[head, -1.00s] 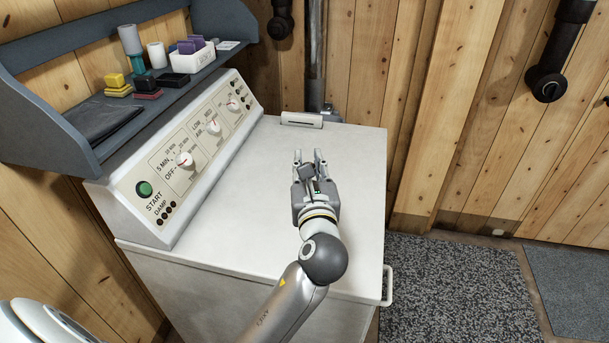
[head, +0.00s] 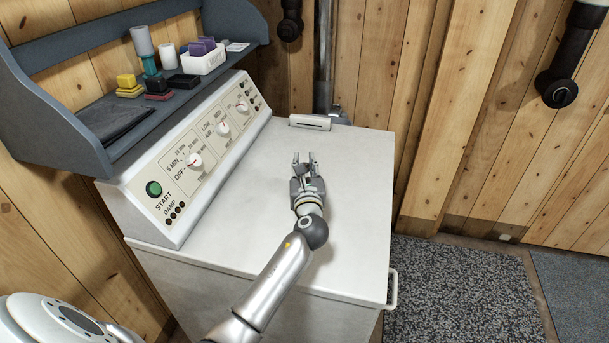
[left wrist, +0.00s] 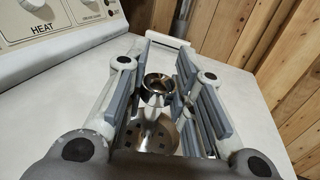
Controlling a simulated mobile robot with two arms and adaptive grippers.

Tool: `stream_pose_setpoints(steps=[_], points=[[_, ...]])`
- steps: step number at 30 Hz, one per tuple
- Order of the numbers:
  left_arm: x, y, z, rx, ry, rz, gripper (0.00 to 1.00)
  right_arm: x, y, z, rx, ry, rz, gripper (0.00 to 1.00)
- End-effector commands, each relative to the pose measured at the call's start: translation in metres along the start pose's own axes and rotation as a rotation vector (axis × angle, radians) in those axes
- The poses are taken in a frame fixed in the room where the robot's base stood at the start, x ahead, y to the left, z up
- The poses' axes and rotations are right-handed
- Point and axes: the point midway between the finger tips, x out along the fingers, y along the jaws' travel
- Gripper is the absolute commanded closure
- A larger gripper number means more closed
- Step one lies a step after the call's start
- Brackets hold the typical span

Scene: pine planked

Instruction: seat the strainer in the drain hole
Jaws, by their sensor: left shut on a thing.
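The strainer (left wrist: 158,97) is a shiny metal piece with a round cupped knob, a stem and a perforated disc (left wrist: 160,138) below it. It sits between the fingers of my left gripper (left wrist: 162,90), which is shut on it. In the head view my left gripper (head: 303,158) is over the white top of the machine, with its fingers pointing away toward the back edge. The strainer is too small to make out clearly there. The drain hole is not in any view. My right gripper is not in view.
The white machine top (head: 345,205) is otherwise bare, with a slotted piece (head: 310,122) at its back edge. A control panel (head: 190,160) and a grey shelf (head: 95,115) with stamps and cups flank its left side. A grey mat (head: 460,290) lies on the floor at right.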

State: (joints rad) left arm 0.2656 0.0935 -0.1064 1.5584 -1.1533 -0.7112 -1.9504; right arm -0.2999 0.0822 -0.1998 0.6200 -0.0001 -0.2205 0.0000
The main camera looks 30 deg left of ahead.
Motion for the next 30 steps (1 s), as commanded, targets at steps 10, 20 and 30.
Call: stream_pose_setpoints(steps=[10, 20, 30], points=[[-0.001, 0.000, -0.029, 0.000, 0.001, 0.000, 1.00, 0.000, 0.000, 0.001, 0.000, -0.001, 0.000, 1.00], [-0.001, 0.000, -0.032, 0.000, 0.001, 0.000, 0.68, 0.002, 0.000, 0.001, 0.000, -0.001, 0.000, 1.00], [-0.001, 0.000, -0.032, 0.001, 0.001, 0.000, 0.55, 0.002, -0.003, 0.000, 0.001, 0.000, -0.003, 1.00]])
